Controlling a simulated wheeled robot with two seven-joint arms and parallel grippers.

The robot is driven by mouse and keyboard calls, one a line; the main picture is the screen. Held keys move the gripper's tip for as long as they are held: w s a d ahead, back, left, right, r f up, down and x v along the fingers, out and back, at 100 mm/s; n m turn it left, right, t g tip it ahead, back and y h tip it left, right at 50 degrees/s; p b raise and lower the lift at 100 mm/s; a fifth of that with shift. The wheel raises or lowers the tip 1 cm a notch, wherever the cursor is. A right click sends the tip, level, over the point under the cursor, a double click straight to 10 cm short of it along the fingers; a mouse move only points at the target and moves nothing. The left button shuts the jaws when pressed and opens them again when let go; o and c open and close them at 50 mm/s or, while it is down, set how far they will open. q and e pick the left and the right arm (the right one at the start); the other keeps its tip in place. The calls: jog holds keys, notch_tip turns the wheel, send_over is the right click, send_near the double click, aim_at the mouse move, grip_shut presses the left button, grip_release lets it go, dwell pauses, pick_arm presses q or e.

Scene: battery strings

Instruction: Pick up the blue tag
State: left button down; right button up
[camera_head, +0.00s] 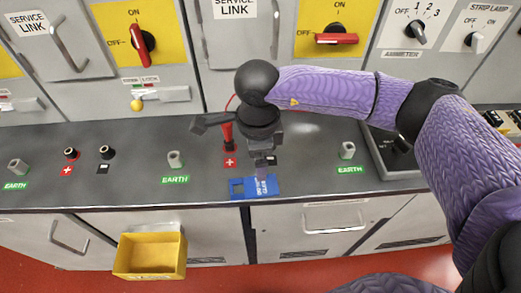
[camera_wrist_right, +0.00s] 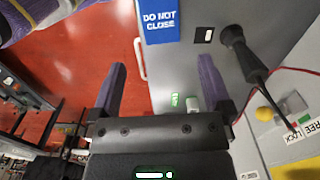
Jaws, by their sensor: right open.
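In the right wrist view the blue tag (camera_wrist_right: 160,22) shows white "DO NOT CLOSE" lettering at the top, ahead of the fingertips. My left gripper is not in view.
A red plug (camera_head: 228,135) with a red lead stands just behind the tag. Earth posts (camera_head: 175,159) and red and black terminals (camera_head: 71,154) stand along the counter. A yellow bin (camera_head: 150,256) hangs below the edge. Switch panels (camera_head: 143,40) rise behind.

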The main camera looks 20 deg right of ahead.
aim_at(258, 186)
notch_tip(258, 186, down, 10)
jog(key=shift+b, duration=1)
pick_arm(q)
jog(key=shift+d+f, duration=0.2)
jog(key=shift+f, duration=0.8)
